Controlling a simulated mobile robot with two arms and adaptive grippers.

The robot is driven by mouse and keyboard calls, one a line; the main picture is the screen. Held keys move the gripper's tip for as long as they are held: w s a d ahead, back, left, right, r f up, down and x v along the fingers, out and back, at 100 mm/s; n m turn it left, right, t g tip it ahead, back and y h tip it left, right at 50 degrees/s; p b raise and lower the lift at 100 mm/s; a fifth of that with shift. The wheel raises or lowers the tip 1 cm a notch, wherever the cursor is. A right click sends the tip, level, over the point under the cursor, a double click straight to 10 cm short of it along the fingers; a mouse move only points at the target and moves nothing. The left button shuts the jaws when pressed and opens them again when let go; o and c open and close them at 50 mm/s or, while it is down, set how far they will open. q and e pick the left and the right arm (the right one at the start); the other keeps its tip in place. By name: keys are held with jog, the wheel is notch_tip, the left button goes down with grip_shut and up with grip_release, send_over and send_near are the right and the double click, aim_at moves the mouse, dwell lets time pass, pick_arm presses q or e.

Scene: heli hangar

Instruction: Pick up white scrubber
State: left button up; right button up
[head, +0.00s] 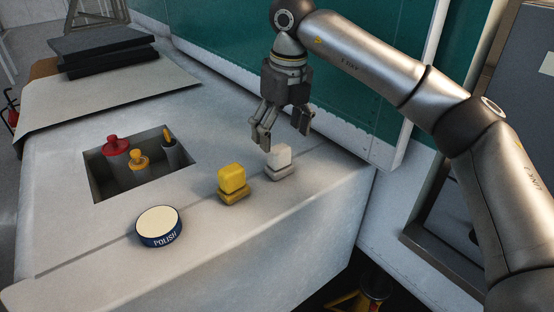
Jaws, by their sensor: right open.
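The white scrubber (279,160) stands on the grey worktop near its right edge, a small pale block on a slightly wider base. My right gripper (282,136) is open, with its fingers pointing down. In the head view it appears just above and behind the scrubber, with one finger to each side. The fingers look empty, and I cannot tell the exact gap between them and the scrubber. My left gripper is not in view.
A yellow scrubber (233,182) stands close by on the left. A round polish tin (159,227) lies nearer the front. Dark flat slabs (105,50) lie at the back. A green panel (230,45) rises behind my gripper.

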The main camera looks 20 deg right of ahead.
aim_at(279, 147)
notch_tip(279, 147, down, 3)
jog(key=shift+w+f+p, duration=0.15)
jog(key=shift+f+p, duration=0.05)
jog(key=shift+p, duration=0.2)
jog(key=f+p, duration=0.2)
jog(key=f, duration=0.1)
jog(key=shift+w+a, duration=0.1)
jog(key=shift+w, duration=0.25)
notch_tip(279, 147, down, 2)
jog(key=shift+w+p, duration=0.15)
jog(key=shift+p, duration=0.35)
jog(key=shift+f, duration=0.2)
jog(key=c, duration=1.1)
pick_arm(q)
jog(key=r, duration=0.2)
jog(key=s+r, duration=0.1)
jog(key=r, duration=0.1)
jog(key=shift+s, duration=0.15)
